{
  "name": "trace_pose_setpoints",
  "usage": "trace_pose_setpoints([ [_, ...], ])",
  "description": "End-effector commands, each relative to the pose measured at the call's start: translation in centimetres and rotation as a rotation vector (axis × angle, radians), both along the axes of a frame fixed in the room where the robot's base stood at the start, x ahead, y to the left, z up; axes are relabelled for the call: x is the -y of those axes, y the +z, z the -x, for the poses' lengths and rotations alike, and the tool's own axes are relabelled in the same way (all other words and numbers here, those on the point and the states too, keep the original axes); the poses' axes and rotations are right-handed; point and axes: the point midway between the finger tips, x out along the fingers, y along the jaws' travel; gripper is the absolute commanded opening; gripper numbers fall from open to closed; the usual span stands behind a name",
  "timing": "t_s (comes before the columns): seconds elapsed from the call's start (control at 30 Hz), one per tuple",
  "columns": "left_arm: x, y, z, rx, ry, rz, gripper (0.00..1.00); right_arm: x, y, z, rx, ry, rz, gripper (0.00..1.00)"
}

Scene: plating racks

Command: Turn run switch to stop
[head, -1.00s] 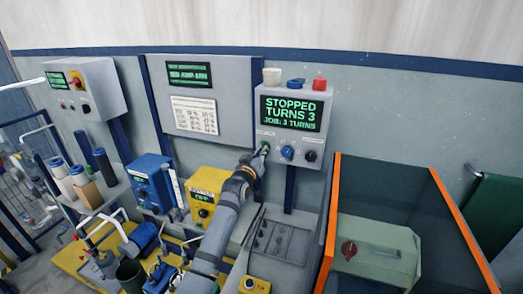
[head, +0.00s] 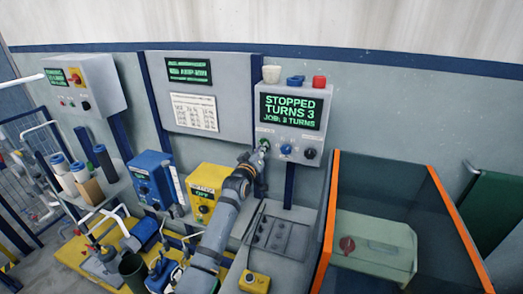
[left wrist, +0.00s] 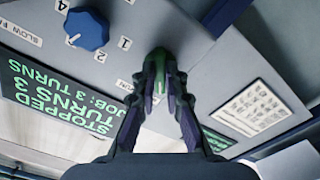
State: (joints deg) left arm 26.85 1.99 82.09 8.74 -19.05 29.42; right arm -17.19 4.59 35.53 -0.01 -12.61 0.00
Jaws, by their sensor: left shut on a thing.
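The grey control box (head: 262,122) is on the back wall, and its screen (head: 292,110) reads "STOPPED TURNS 3". The run switch, a green knob at the lower left of the box face, is mostly hidden by my left gripper (head: 261,150) in the head view. In the left wrist view, which is upside down, the green run switch (left wrist: 158,58) sits between the fingertips of my left gripper (left wrist: 160,90). The gripper is shut on it. The knob's exact angle is hidden by the fingers. My right gripper is not in view.
A blue knob (left wrist: 88,30) with number marks sits beside the switch, and a dark knob (head: 310,153) is further right. A yellow box (head: 208,185) and a blue box (head: 152,178) stand left of my arm. An orange-edged bin (head: 328,215) stands to the right.

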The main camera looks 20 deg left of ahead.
Motion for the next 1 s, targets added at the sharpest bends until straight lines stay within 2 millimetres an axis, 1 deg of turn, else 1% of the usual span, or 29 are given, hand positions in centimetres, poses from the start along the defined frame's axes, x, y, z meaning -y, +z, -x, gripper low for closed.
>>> trace_pose_setpoints([
  [0.03, 0.0, -0.1, 0.0, -0.002, 0.0, 0.002, 0.15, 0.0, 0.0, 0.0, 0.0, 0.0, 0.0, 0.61],
  [0.17, 0.0, -0.1, 0.0, -0.001, 0.0, 0.001, 0.33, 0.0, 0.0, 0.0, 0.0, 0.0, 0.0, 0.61],
  [0.2, 0.0, -0.1, 0.0, -0.001, 0.0, 0.001, 0.34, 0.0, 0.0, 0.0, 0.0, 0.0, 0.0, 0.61],
  [0.47, 0.0, 0.0, 0.1, -0.001, -0.001, 0.0, 0.34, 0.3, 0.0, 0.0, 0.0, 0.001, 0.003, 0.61],
  [0.57, 0.0, -0.1, 0.8, -0.001, 0.0, 0.0, 0.34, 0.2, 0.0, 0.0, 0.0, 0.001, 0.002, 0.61],
  [0.67, -0.1, -0.2, 2.6, -0.001, -0.001, -0.001, 0.34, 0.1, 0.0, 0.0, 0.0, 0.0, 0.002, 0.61],
  [0.9, -0.3, -0.2, 8.5, -0.003, -0.001, -0.001, 0.34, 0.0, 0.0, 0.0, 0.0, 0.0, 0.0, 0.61],
  [1.0, -0.4, -0.2, 10.3, -0.003, 0.0, -0.001, 0.34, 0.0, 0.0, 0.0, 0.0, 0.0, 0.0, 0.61],
])
